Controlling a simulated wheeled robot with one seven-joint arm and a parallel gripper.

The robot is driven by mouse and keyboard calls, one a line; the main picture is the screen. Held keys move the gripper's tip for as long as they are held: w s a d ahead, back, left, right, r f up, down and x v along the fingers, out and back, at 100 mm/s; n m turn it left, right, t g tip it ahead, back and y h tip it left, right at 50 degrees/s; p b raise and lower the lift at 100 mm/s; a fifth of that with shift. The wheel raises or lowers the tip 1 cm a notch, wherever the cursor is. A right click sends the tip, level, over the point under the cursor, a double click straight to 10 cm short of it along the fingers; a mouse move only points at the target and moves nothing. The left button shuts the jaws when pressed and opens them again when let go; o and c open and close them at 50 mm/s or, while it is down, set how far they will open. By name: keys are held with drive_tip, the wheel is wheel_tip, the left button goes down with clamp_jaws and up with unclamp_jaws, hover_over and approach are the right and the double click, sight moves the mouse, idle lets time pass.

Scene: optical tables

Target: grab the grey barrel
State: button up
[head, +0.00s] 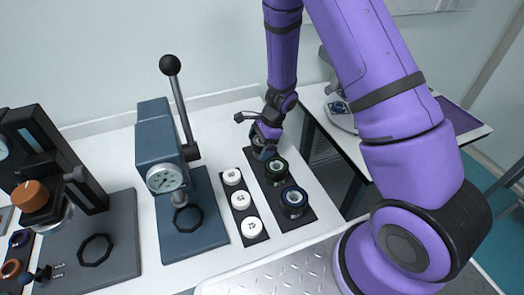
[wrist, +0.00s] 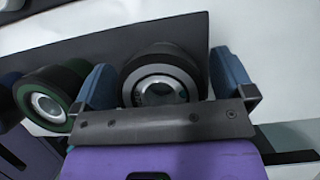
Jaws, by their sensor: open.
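The grey barrel (wrist: 135,65) has a dark grey body and a pale metal ring around its centre. In the wrist view it sits between the two blue fingers of my gripper (wrist: 163,82), one on each side. The fingers are open, and I cannot tell if either touches it. In the head view my gripper (head: 263,136) is over the far end of a dark strip, and the barrel there is mostly hidden under it. A green-rimmed barrel (head: 276,170) stands just nearer, also at left in the wrist view (wrist: 48,100).
A blue-rimmed barrel (head: 293,202) stands at the near end of the dark strip (head: 306,219). A strip with white round pieces (head: 241,202) lies to the left. A lever press (head: 165,150) stands further left. A second table (head: 455,125) is at right.

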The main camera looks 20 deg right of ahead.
drive_tip(key=c, duration=1)
drive_tip(key=shift+o, duration=0.2)
